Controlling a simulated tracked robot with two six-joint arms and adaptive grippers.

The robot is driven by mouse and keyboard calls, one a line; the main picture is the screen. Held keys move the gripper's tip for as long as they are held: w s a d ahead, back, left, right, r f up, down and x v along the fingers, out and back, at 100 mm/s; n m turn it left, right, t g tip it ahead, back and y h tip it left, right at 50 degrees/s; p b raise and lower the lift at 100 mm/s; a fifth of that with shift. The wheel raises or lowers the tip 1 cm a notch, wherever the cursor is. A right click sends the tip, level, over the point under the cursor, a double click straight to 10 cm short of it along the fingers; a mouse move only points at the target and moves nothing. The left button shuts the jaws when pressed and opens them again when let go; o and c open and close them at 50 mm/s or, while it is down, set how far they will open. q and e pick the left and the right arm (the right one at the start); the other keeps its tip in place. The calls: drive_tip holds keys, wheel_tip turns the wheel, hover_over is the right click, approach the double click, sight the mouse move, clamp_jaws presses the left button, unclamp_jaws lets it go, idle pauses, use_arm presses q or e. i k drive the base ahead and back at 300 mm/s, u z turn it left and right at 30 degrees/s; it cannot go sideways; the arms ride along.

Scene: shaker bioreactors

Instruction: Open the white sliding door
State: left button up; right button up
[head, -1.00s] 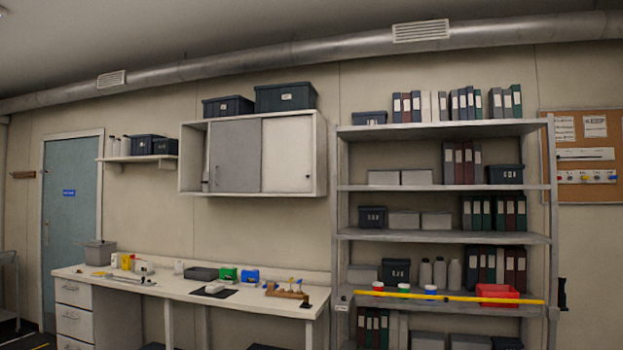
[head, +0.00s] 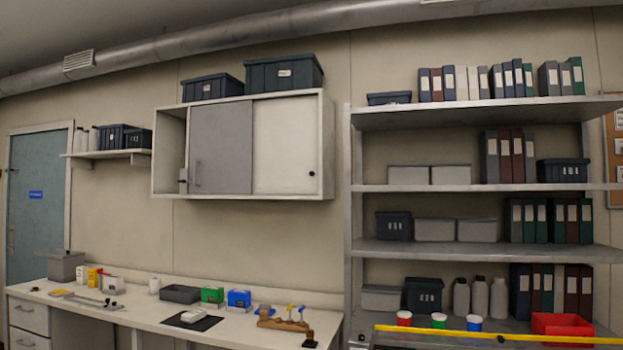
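The white sliding door (head: 284,146) is the right panel of a wall cabinet (head: 328,150) above the bench. It has a small dark round pull (head: 312,173) near its right edge. The grey sliding door (head: 222,149) stands to its left and has a handle at its left side. The left end of the cabinet is uncovered, with a small grey item in the opening. The white door covers the right part of the cabinet. Neither of my grippers is in the head view.
A white bench (head: 150,318) below holds a grey tray (head: 181,293), green box (head: 212,295), blue box (head: 239,298) and a wooden rack. A tall shelf (head: 470,251) with binders and boxes stands right. A yellow bar (head: 480,335) crosses its front. Two dark bins sit on the cabinet.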

sight(286, 135)
drive_tip(key=u, duration=0.15)
drive_tip(key=i, duration=2.3)
drive_tip(key=u, duration=0.25)
